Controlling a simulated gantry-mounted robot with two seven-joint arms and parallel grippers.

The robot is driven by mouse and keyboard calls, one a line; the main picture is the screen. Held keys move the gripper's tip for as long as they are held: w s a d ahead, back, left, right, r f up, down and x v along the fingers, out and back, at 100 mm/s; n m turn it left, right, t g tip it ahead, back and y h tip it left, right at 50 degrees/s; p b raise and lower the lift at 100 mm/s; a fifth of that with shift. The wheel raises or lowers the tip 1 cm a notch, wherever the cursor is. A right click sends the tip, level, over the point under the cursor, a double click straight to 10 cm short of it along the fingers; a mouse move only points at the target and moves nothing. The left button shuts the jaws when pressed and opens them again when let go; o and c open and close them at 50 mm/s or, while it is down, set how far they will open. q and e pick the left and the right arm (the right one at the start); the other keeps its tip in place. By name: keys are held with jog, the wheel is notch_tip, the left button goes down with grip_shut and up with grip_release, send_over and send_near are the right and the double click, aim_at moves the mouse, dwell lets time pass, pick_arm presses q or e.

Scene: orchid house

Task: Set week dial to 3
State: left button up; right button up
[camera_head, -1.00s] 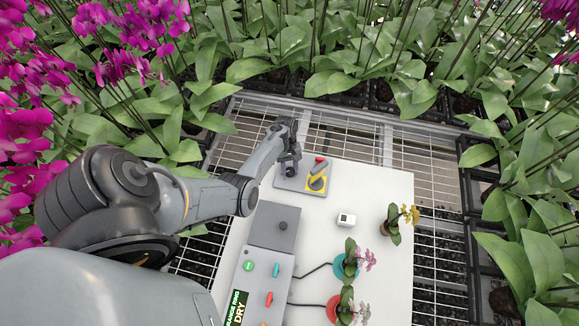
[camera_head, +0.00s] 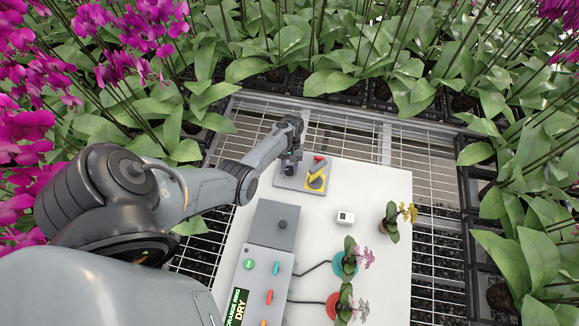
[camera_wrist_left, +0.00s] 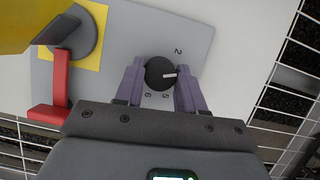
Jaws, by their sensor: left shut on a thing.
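The week dial is a round black knob (camera_wrist_left: 160,73) with a white pointer line, on a grey panel (camera_wrist_left: 205,34). My left gripper (camera_wrist_left: 160,88) is shut on the knob, one finger on each side, in the left wrist view. The pointer points right, toward the right-hand finger. The numeral 2 shows above right of the knob; 5 and 6 show below it. Any marks behind the fingers are hidden. In the head view, my left gripper (camera_head: 290,168) reaches down onto the panel's left part and hides the knob. My right gripper is not in view.
Beside the dial, a yellow square (camera_head: 316,180) carries a round switch with a yellow lever; a red handle (camera_wrist_left: 60,85) is close to the gripper. A grey control box (camera_head: 262,268), small white device (camera_head: 345,218) and potted orchids (camera_head: 391,222) stand on the white board (camera_head: 375,190).

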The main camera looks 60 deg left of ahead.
pick_arm(q)
jog(key=o, duration=1)
jog(key=shift+w+a+r, duration=0.1)
jog(key=shift+a+r, duration=0.1)
jog(key=shift+r, duration=0.3)
jog(key=p+v, duration=0.1)
jog(key=v, duration=0.8)
jog(key=shift+a+r, duration=0.1)
jog(key=shift+r, duration=0.3)
